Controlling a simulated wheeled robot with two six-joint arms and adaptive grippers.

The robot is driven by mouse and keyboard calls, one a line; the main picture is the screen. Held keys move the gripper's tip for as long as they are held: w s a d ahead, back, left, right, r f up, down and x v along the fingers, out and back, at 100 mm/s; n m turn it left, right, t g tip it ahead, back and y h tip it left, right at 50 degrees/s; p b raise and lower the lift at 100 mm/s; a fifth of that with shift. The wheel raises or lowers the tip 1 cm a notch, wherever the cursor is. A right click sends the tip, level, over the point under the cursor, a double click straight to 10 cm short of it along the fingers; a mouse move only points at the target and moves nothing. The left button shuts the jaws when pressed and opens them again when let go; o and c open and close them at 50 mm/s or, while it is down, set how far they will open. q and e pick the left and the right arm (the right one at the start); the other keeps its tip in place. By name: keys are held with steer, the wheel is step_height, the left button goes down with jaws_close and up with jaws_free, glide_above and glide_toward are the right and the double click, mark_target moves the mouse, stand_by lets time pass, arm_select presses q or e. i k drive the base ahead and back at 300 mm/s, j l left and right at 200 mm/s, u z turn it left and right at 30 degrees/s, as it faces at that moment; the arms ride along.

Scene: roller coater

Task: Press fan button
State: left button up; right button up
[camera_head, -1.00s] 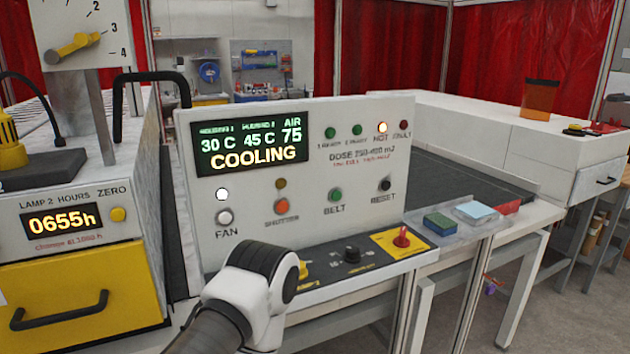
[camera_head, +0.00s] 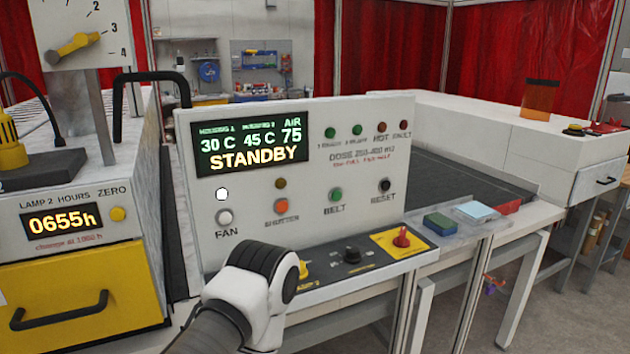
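The fan button (camera_head: 225,217) is a round pale button above the word FAN, at the lower left of the white control panel (camera_head: 350,235). A white lamp (camera_head: 222,194) above it is lit. The panel's display (camera_head: 252,144) reads 30 C, 45 C, 75 and STANDBY. One of my arms, with a white and black joint, reaches up from the bottom, just below and right of the fan button. Its gripper is not visible, so I cannot tell whether it touches anything. No other arm shows.
Beside the fan button are the orange shutter button (camera_head: 281,206), green belt button (camera_head: 335,195) and black reset button (camera_head: 385,186). A red knob (camera_head: 402,238) on a yellow plate stands on the ledge. A yellow drawer (camera_head: 75,295) is at left.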

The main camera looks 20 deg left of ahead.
mark_target(226, 218)
steer(key=j+u, duration=0.1)
steer(key=u, duration=0.65)
steer(key=j+u, duration=0.15)
steer(key=u, duration=0.25)
